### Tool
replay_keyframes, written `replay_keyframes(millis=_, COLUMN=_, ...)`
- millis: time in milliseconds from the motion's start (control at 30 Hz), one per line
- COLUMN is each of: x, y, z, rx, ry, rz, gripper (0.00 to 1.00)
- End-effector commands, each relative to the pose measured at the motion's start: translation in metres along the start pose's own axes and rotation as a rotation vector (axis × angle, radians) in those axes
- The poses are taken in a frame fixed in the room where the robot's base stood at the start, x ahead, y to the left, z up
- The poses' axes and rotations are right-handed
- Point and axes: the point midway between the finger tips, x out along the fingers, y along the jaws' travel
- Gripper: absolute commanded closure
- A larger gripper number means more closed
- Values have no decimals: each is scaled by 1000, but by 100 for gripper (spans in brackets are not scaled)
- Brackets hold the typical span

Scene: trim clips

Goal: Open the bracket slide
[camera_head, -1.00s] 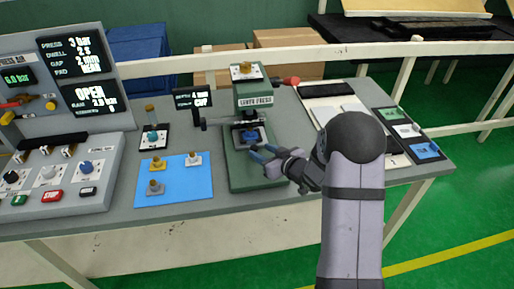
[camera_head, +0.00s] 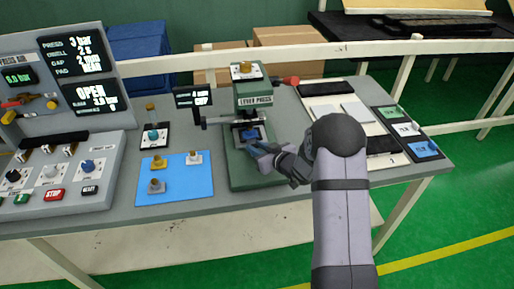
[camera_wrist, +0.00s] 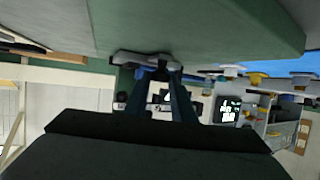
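The green lever press (camera_head: 253,165) stands on the grey bench, with a blue part (camera_head: 250,134) low in its front opening. This looks like the place of the bracket slide, but I cannot make out the slide's outline. My gripper (camera_head: 260,148) is at the front of the press, just below and right of the blue part, reaching in from the right. In the wrist view, a gap shows between the two dark fingers of my gripper (camera_wrist: 162,84). A grey piece (camera_wrist: 146,59) lies by the fingertips under the green press body (camera_wrist: 200,25). Whether they touch is unclear.
A blue mat (camera_head: 175,180) with several small metal parts lies left of the press. A small display (camera_head: 192,97) stands at the press's upper left. A control panel (camera_head: 60,175) fills the bench's left end. Trays (camera_head: 383,145) lie at the right.

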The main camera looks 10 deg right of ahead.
Motion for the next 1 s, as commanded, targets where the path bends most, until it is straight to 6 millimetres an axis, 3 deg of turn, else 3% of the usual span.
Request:
replay_keyframes(millis=267, x=-15, y=-6, z=7, rx=3, ry=-1, rz=1, gripper=100)
replay_keyframes(millis=733, x=-89, y=-39, z=38, rx=2, ry=-2, rz=2, gripper=100)
replay_keyframes(millis=1000, x=-100, y=-45, z=41, rx=0, ry=0, rz=1, gripper=100)
